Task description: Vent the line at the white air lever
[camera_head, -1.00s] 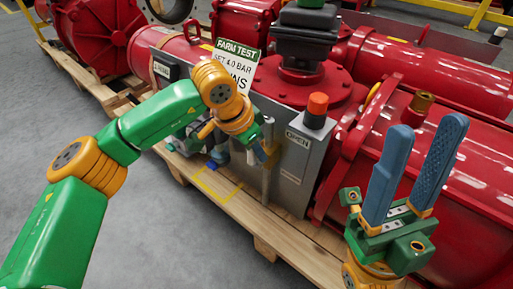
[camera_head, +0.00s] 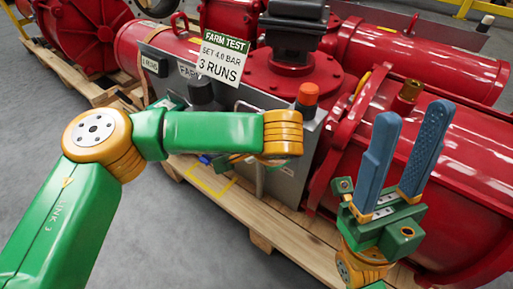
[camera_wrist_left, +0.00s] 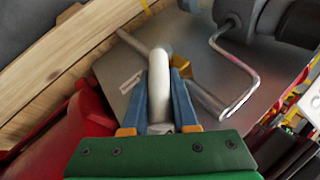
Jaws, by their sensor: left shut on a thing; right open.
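The white air lever (camera_wrist_left: 160,85) shows in the left wrist view as a rounded white bar in front of a grey metal plate. My left gripper (camera_wrist_left: 166,98) has its blue fingers on either side of the lever and is shut on it. In the head view my own green left arm hides most of that gripper and the lever. My right gripper (camera_head: 411,118) is open and empty, its blue fingers pointing up, in front of the red cylinder at the right.
A grey control box (camera_head: 290,165) carries an orange button (camera_head: 307,95). A sign reading "FARM TEST, SET 4.0 BAR, 3 RUNS" (camera_head: 224,58) stands behind my left arm. A bent metal tube (camera_wrist_left: 240,75) runs beside the lever. The wooden pallet (camera_head: 265,225) lies below.

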